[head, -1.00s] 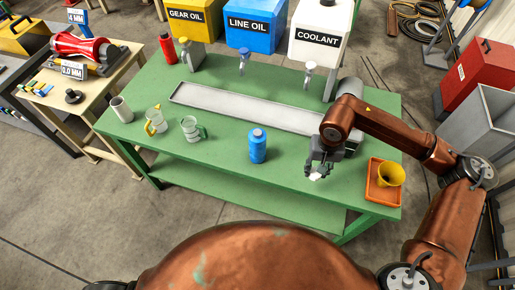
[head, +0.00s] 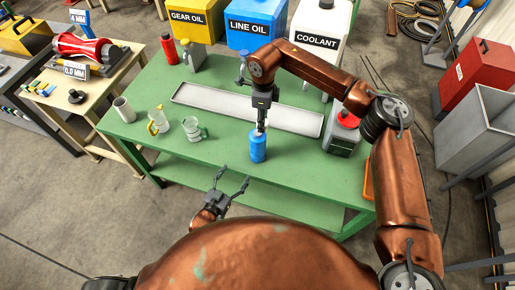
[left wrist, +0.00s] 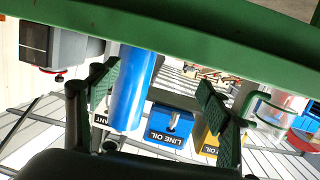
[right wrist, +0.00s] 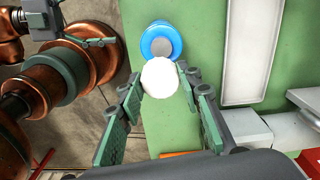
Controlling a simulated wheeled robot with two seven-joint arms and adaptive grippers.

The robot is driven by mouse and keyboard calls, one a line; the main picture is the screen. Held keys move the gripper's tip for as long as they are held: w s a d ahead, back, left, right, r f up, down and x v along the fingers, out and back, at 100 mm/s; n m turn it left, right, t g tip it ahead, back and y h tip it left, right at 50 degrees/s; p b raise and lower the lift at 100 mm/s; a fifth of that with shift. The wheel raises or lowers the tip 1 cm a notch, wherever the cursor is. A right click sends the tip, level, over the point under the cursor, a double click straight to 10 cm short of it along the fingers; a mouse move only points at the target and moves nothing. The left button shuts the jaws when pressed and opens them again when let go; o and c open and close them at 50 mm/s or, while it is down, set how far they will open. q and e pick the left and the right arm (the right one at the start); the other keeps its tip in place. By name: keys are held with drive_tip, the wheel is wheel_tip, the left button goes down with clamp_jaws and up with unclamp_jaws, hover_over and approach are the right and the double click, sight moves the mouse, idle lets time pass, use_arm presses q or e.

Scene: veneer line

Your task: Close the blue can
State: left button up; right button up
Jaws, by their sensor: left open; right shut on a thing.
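The blue can (head: 258,147) stands upright near the front edge of the green table (head: 300,185). Its round grey top shows in the right wrist view (right wrist: 163,45). My right gripper (head: 261,124) is shut on a white cap (right wrist: 160,82) and holds it close over the can; I cannot tell whether cap and can touch. In the head view the cap is mostly hidden by the fingers. My left gripper (head: 234,178) is open and empty, just off the table's front edge. In the left wrist view the can (left wrist: 133,88) shows beyond its spread fingers.
Behind the can lies a long grey tray (head: 215,101). To the left are clear jugs (head: 192,129) and a grey cup (head: 124,110). A grey container with a red cap (head: 343,134) stands at right, near my right arm. The tabletop around the can is clear.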

sight(257, 144)
drive_tip(key=shift+w+a+r+m, duration=0.25)
drive_tip(key=shift+w+a+m, duration=0.05)
drive_tip(key=shift+a+m, duration=0.15)
drive_tip(key=shift+w+a+r+m, duration=0.25)
drive_tip(key=shift+a+m, duration=0.15)
drive_tip(key=shift+m, duration=0.05)
use_arm(q)
drive_tip(key=d+r+t+h, duration=0.1)
drive_tip(key=d+r+h, duration=0.1)
drive_tip(key=r, duration=0.5)
drive_tip(key=shift+d+r+m, duration=0.3)
drive_tip(key=shift+d+r, duration=0.05)
drive_tip(key=shift+d, duration=0.45)
drive_tip(key=shift+w, duration=0.1)
drive_tip(key=x, duration=1.2)
drive_tip(key=c, duration=1.8)
use_arm(e)
drive_tip(key=shift+f, duration=2.5)
